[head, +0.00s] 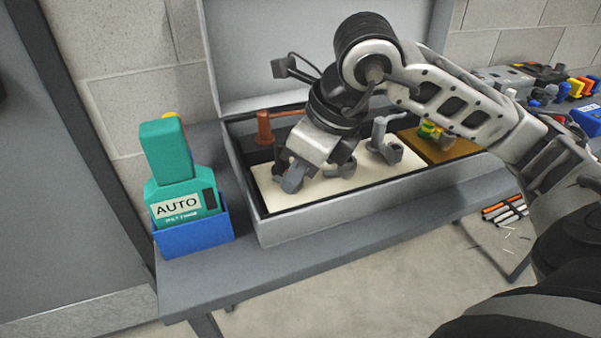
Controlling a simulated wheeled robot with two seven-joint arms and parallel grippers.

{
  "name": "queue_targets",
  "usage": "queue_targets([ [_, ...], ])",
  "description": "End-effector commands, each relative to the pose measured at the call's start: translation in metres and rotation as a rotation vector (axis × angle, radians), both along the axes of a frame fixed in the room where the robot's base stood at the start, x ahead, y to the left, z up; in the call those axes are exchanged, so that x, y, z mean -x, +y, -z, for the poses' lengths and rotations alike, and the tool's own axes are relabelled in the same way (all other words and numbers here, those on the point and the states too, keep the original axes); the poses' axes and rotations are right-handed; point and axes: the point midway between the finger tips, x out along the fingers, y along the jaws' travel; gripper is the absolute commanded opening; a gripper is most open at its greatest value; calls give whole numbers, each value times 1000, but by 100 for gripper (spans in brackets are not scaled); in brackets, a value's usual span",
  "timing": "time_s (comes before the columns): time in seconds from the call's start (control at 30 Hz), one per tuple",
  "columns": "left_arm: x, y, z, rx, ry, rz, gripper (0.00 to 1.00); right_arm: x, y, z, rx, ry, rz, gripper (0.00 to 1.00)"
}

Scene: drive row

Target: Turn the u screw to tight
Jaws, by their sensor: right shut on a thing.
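A cream board (335,186) lies in an open grey case on the bench, with several grey metal fittings on it. My right gripper (290,180) reaches down over the left part of the board. It is shut on a dark grey fitting there, which looks like the u screw. The fingers and wrist hide most of that fitting, so I cannot tell how tight it is. Another grey fitting (386,142) stands upright on the board to the right and is free of the gripper. My left gripper is out of view.
The grey case (345,215) has raised walls and its lid stands open behind. A teal AUTO tool (178,190) stands in a blue holder (195,236) at the left. A brown hammer-like piece (265,128) and a wooden block (450,150) flank the board. The front bench strip is clear.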

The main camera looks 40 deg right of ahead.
Motion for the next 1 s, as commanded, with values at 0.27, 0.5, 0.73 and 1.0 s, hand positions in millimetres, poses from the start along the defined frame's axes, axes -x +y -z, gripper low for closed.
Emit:
queue_targets([
  [0.27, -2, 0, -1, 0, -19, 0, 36, 1, 3, 0, 0, -4, 227, 4],
  [0.5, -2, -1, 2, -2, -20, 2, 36, 1, 4, -1, -1, -2, 362, 4],
  [0.73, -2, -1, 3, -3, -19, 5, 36, 1, 4, -1, 0, -1, 425, 4],
  [1.0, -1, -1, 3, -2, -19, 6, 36, 1, 4, -1, 1, -1, 441, 4],
])
